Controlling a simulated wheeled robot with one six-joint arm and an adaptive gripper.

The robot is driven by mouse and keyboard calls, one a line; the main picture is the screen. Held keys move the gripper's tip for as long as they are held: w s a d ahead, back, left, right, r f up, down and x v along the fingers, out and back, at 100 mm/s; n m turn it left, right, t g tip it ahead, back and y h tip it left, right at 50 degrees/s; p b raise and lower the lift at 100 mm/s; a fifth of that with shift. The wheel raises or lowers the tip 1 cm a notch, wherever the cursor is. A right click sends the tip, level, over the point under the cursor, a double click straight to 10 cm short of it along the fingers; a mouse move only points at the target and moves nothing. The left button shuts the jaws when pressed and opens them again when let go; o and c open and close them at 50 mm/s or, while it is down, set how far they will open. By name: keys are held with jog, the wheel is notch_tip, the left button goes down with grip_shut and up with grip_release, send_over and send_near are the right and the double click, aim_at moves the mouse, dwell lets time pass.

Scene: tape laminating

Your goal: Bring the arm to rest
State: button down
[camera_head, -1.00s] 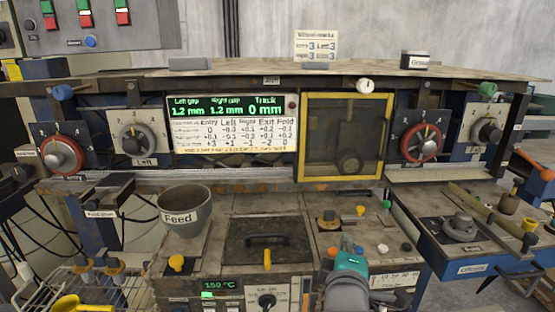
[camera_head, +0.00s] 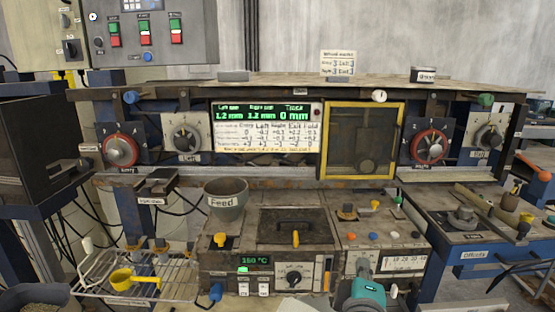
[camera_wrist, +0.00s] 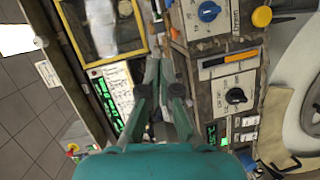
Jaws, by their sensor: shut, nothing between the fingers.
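My arm's teal wrist (camera_head: 364,292) shows at the bottom of the head view, low in front of the machine's front panel. In the wrist view my gripper (camera_wrist: 158,66) has its grey fingers together with nothing between them. It hangs in front of the machine, with the dial panels to its right and the yellow-framed window to its upper left. No contact with the machine is visible.
The machine carries a green display (camera_head: 266,112), a yellow-framed window (camera_head: 362,140), a feed cup (camera_head: 226,199) and several dials. A wire rack (camera_head: 172,284) with a yellow scoop (camera_head: 133,279) is at lower left. A side table (camera_head: 478,250) with tools stands at right.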

jog(key=s+f+m+y, duration=0.2)
jog(key=s+f, duration=0.6)
jog(key=f, duration=0.3)
jog(key=s+f+m+y, duration=0.1)
jog(key=s+f+y, duration=0.1)
jog(key=s+f, duration=0.8)
jog(key=s+f+m, duration=0.1)
jog(key=s+m, duration=0.4)
jog(key=s, duration=0.8)
jog(key=s+d+f+m, duration=0.1)
jog(key=s+m, duration=0.3)
jog(key=s, duration=0.9)
jog(key=shift+d+f+m+g+y, duration=0.3)
jog(key=shift+f+m+g+y, duration=0.05)
jog(key=shift+m+g+y, duration=0.05)
